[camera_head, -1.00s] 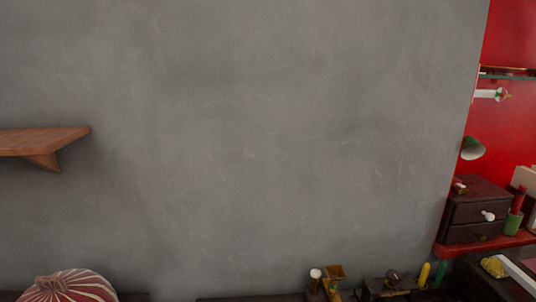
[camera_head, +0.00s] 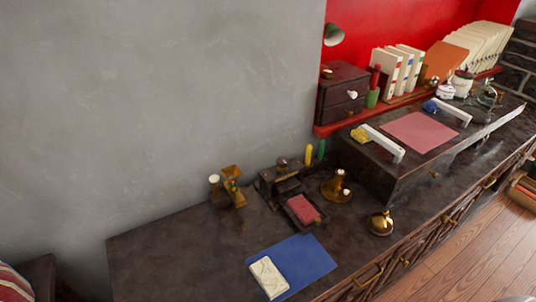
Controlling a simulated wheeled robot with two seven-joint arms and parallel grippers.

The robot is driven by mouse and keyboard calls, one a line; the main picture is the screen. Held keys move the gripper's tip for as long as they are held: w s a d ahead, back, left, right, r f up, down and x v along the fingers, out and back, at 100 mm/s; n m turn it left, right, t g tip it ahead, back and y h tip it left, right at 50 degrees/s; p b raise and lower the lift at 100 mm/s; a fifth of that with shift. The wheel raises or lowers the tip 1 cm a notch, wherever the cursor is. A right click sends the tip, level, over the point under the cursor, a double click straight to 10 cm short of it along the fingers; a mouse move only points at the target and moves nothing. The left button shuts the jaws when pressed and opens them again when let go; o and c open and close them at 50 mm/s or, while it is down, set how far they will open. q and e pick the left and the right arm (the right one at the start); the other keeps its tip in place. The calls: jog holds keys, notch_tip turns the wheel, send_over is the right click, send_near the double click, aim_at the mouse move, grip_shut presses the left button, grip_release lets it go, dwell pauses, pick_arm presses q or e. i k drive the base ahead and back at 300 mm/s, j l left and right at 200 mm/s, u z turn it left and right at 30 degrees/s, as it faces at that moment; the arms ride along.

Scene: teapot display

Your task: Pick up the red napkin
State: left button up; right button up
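A flat pinkish-red rectangle (camera_head: 420,132) lies on the raised right part of the dark desk, between two pale bar-shaped handles. A smaller red piece (camera_head: 303,208) sits in a dark tray on the lower desk top. I cannot tell for certain which of these is the red napkin. Neither of my grippers is in view.
The dark desk (camera_head: 180,262) holds a blue sheet (camera_head: 303,262) with a cream booklet (camera_head: 268,277), a brass bell (camera_head: 380,223) and candlesticks (camera_head: 337,190). A small drawer box (camera_head: 341,97) and books (camera_head: 397,72) stand on the red shelf behind. Wooden floor shows at right.

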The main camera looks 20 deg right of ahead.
aim_at(300, 207)
jog(key=z, duration=1)
